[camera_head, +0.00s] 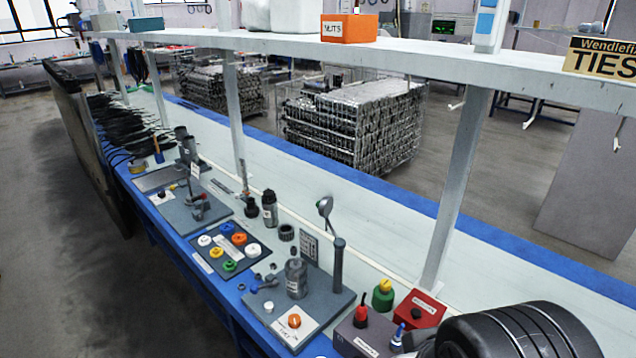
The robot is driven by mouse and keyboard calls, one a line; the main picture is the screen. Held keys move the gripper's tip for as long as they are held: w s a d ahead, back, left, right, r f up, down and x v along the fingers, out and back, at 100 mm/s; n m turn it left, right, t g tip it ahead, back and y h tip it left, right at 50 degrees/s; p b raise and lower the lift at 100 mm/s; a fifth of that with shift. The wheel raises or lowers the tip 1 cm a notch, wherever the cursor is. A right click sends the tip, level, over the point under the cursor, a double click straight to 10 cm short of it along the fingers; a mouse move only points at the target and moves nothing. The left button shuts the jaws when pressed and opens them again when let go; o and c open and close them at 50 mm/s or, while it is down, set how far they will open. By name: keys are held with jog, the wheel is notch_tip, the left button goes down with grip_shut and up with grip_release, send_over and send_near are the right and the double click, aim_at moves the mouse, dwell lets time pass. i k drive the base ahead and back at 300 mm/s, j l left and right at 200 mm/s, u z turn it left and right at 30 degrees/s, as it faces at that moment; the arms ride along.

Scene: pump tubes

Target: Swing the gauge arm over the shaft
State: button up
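A dark grey post (338,265) stands upright on a grey base plate (335,307) in the lower middle. A small round gauge-like head (324,206) shows above it on a thin stem, which looks like the gauge arm. A grey metal cylinder (296,279) with a narrower top stands on the same plate, left of the post. It may hold the shaft, but I cannot tell. The head appears higher than the cylinder and apart from it. A black rounded part of my own arm fills the lower right corner. My gripper's fingertips are not in view.
An orange knob (294,320) is on the plate's front. A panel of coloured knobs (229,247) lies to the left. A red box (419,311) and a green-and-yellow bottle (383,294) stand at the right. A shelf (420,62) on uprights runs above the bench.

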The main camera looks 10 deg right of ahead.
aim_at(325, 205)
jog(key=i+j+z, duration=0.25)
jog(key=z, duration=0.15)
jog(key=i+j+z, duration=0.15)
jog(key=j+z, duration=0.2)
jog(key=j, duration=0.15)
jog(key=i+j+z, duration=0.15)
jog(key=j+z, duration=0.25)
jog(key=i+j, duration=0.1)
jog(key=j, duration=0.35)
jog(key=i+j, duration=0.1)
jog(key=j, duration=0.35)
jog(key=i+j+z, duration=0.1)
jog(key=j, duration=0.35)
jog(key=i+j+u, duration=0.1)
jog(key=u, duration=0.25)
jog(key=i+j+u, duration=0.2)
jog(key=u, duration=0.2)
